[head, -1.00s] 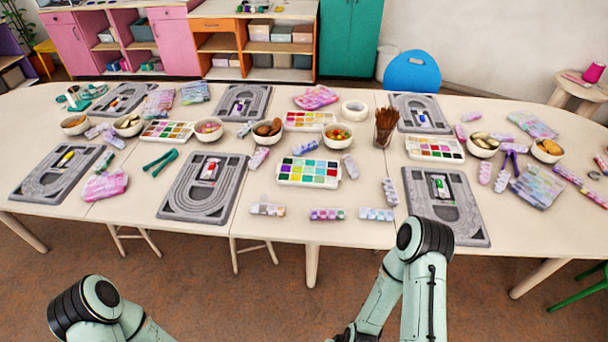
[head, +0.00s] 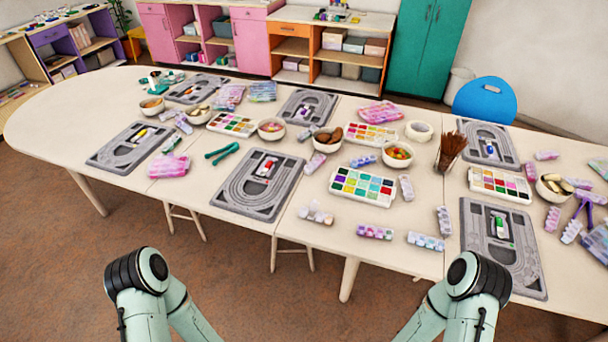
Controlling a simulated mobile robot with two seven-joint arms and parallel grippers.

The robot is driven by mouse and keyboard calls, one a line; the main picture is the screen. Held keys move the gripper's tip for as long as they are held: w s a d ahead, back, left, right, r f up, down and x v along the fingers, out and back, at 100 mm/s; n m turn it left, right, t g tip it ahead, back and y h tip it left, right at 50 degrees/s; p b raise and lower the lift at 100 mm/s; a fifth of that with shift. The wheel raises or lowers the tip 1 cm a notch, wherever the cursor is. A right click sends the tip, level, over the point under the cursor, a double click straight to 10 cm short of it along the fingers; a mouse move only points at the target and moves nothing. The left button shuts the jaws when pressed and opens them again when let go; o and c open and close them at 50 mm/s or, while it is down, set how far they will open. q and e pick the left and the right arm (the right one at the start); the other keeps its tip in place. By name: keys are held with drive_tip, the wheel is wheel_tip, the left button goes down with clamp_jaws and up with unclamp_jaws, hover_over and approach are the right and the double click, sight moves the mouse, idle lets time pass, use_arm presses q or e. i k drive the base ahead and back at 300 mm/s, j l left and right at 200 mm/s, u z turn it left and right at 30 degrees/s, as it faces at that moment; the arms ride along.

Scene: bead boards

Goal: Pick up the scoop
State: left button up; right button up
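I cannot make out a scoop for certain. Small items with coloured parts lie on the grey bead boards: a red and white one (head: 267,168) on the front middle board (head: 237,201), a green and white one (head: 500,227) on the front right board (head: 527,279), and a yellow one (head: 141,135) on the front left board (head: 104,157). They are too small to name. Both my arms show only by their upper parts at the bottom edge, short of the table. Both grippers are out of the frame.
The long cream table (head: 50,120) is crowded with bead boxes, bowls such as the one with colourful beads (head: 397,154), and a brush cup (head: 450,153). Green pliers (head: 222,153) lie left of the middle board. Its left end is clear. A blue chair (head: 486,100) stands behind.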

sight(267, 167)
drive_tip(key=j+z, duration=0.2)
drive_tip(key=z, duration=0.3)
drive_tip(key=i+j+z, duration=0.1)
drive_tip(key=z, duration=0.35)
drive_tip(key=j+z, duration=0.3)
drive_tip(key=j, duration=0.25)
drive_tip(key=k+j+z, duration=0.1)
drive_tip(key=j+z, duration=0.15)
drive_tip(key=j, duration=0.65)
drive_tip(key=k+j+z, duration=0.1)
drive_tip(key=j, duration=0.3)
drive_tip(key=k+j, duration=0.15)
drive_tip(key=j, duration=0.2)
